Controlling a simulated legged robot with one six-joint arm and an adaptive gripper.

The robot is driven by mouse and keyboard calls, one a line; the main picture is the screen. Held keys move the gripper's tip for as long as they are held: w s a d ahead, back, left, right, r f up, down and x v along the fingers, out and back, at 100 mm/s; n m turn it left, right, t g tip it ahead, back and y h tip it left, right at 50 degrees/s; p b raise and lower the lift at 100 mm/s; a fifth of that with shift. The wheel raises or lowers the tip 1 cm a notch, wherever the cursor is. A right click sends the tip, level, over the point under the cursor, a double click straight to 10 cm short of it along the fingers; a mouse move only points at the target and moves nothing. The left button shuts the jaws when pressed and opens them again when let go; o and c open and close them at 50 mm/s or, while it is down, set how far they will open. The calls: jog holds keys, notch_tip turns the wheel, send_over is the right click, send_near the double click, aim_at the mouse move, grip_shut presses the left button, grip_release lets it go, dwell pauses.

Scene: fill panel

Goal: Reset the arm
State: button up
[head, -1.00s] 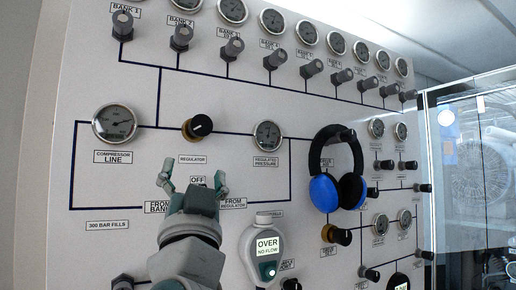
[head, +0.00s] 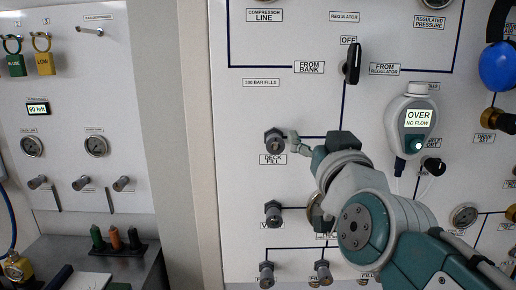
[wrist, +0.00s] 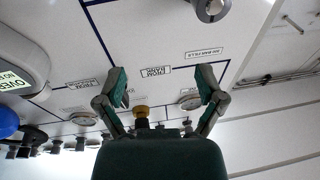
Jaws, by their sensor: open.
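My gripper (head: 304,146) is in front of the white fill panel (head: 290,110), beside the grey deck fill knob (head: 274,140) and to its right. My arm reaches in from the lower right. In the wrist view my gripper (wrist: 162,88) has its two green-padded fingers spread wide with nothing between them. The black selector handle (head: 352,64) is upright under the OFF label. In the head view I cannot tell whether a fingertip touches the deck fill knob.
A grey gas meter (head: 412,122) reading OVER NO FLOW hangs right of my gripper. More grey knobs (head: 273,213) sit below. At left, a metal bench (head: 60,250) carries coloured bottles and a yellow gauge.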

jog(key=s+d+f+g, duration=0.2)
jog(key=s+f+g, duration=0.2)
jog(key=f, duration=0.6)
jog(key=s+d+f+g+h, duration=0.1)
jog(key=s+f+g, duration=0.4)
jog(key=f, duration=0.5)
jog(key=s+d+f+m+g+h, duration=0.1)
jog(key=s+d+f+g, duration=0.2)
jog(key=f, duration=0.7)
jog(key=s+g, duration=0.2)
jog(key=s, duration=0.1)
